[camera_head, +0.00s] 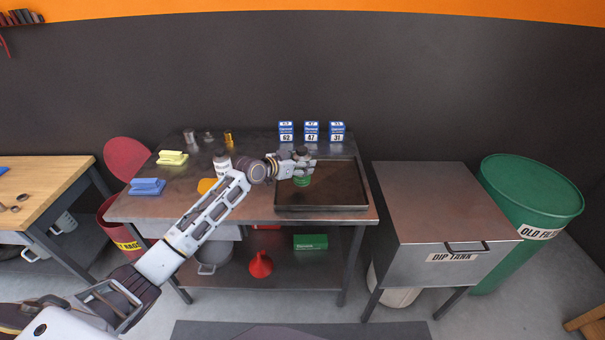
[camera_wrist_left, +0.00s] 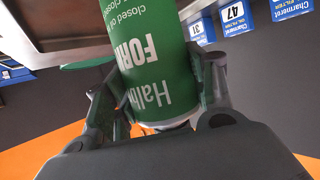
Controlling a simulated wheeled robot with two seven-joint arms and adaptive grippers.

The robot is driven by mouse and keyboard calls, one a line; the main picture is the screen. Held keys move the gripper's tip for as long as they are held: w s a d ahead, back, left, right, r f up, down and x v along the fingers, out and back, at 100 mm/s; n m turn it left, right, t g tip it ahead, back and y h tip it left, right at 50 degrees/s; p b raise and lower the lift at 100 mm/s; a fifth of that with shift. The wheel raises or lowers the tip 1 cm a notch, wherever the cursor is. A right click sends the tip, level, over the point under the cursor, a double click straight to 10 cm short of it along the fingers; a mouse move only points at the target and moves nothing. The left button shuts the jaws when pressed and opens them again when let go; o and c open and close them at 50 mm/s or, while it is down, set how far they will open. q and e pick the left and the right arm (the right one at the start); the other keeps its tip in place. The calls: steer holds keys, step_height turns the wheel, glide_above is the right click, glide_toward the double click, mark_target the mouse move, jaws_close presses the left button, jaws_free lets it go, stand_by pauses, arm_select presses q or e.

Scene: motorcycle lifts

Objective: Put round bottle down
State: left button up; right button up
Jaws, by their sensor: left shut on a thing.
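The round bottle is green with white lettering; it fills the middle of the left wrist view (camera_wrist_left: 150,65) and shows as a small green shape in the head view (camera_head: 302,182). My left gripper (camera_head: 303,166) is shut on it, with fingers on both sides of it. The bottle is over the left part of a dark, rimmed tray (camera_head: 320,208) on the metal workbench. I cannot tell whether its base touches the tray. My right gripper is not in view.
Three blue-and-white filter boxes (camera_head: 311,131) stand behind the tray. A dip tank (camera_head: 430,205) stands right of the bench. The tray's right part is clear.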

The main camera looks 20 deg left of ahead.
arm_select(q)
steer(key=shift+f, duration=0.45)
step_height(320, 180, down, 2)
steer(key=shift+f, duration=0.75)
steer(key=o, duration=1.2)
steer(key=shift+f, duration=0.15)
steer(key=shift+o, duration=0.5)
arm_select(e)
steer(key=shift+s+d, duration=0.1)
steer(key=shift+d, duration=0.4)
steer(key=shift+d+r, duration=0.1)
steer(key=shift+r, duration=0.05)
